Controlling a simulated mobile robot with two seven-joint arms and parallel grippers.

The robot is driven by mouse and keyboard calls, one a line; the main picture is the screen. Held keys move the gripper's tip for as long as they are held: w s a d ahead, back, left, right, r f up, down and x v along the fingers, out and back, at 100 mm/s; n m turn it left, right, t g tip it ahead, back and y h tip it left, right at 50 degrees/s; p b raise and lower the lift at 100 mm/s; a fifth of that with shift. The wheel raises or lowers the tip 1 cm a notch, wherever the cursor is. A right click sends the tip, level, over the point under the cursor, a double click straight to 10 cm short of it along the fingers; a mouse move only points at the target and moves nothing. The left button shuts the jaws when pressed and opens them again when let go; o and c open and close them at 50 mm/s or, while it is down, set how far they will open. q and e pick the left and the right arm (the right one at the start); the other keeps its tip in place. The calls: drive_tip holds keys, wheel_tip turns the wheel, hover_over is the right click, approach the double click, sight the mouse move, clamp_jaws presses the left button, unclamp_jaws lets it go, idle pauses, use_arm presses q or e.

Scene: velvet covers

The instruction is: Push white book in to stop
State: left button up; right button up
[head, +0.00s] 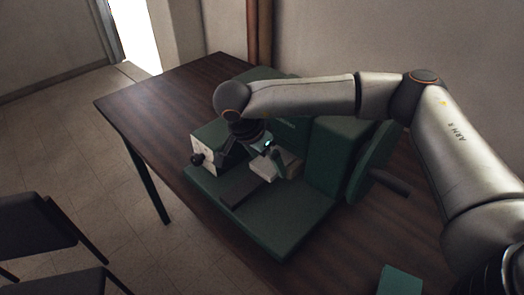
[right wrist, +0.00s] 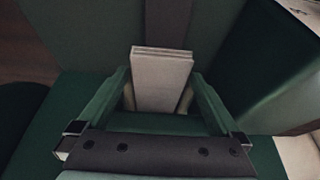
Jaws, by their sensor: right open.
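The white book (right wrist: 162,85) is a pale block lying between the fingers of my right gripper (right wrist: 160,76). A gap shows beside it at each finger, and its near end is hidden by the gripper. In the head view the white book (head: 284,167) sits on the green fixture (head: 285,221), partly covered by the gripper (head: 270,158). My right gripper is open and points down over it. A dark strip (right wrist: 168,22) runs on from the book's far end. I cannot tell which part is the stop. My left gripper is not in view.
A pale box face with a dark knob (head: 198,159) is at the fixture's left. Tall green blocks (head: 335,155) stand to the right, near a dark handle (head: 390,182). The dark wooden table (head: 165,100) is clear at the far left. A teal item (head: 400,281) lies in front.

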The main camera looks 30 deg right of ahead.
drive_tip(key=shift+f, duration=0.1)
drive_tip(key=c, duration=1.2)
drive_tip(key=o, duration=1.2)
drive_tip(key=v, duration=1.2)
drive_tip(key=shift+r, duration=0.25)
